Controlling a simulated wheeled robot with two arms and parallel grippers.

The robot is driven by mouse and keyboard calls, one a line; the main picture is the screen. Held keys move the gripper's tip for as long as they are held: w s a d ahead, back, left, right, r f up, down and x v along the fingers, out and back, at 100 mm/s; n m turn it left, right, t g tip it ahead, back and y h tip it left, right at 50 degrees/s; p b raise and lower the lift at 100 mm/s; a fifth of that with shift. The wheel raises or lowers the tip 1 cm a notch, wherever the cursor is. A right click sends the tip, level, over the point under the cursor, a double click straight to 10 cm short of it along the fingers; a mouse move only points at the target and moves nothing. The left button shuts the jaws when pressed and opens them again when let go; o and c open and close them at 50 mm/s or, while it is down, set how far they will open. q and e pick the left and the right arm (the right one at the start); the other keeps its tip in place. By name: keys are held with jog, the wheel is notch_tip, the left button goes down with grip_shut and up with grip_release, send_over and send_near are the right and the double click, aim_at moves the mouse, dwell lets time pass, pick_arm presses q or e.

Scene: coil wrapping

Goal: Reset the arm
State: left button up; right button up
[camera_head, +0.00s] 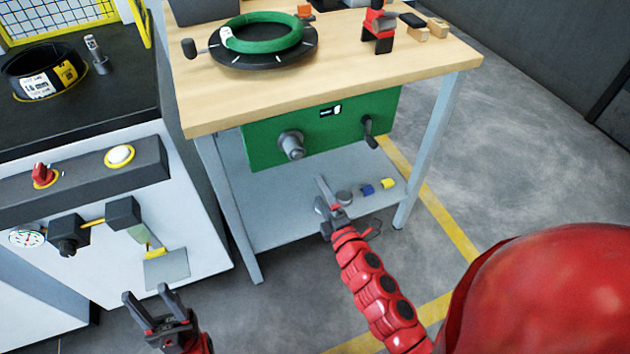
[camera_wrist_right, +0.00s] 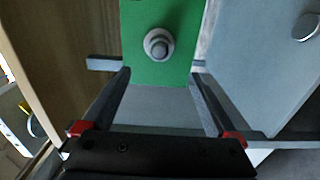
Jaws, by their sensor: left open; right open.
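My left gripper (camera_head: 145,291) is open and empty at the bottom left of the head view, low in front of the white machine. My right gripper (camera_head: 326,192) is open in front of the workbench, below its green panel. In the right wrist view its two fingers (camera_wrist_right: 160,74) are spread with nothing between them. The green panel (camera_wrist_right: 135,25) and its round grey knob (camera_wrist_right: 159,44) show beyond the fingertips. A green wrapped coil (camera_head: 265,38) lies on the black turntable (camera_head: 240,61) on the bench, away from both grippers.
The wooden benchtop (camera_head: 330,75) holds a red tool (camera_head: 379,22) and small blocks. The green panel carries a crank (camera_head: 369,128). The lower shelf (camera_head: 270,220) holds small items. A black coil (camera_head: 42,70) sits on the left machine. Grey floor (camera_head: 510,110) is clear at right.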

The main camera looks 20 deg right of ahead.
jog(key=shift+s, duration=0.3)
dwell(0.4)
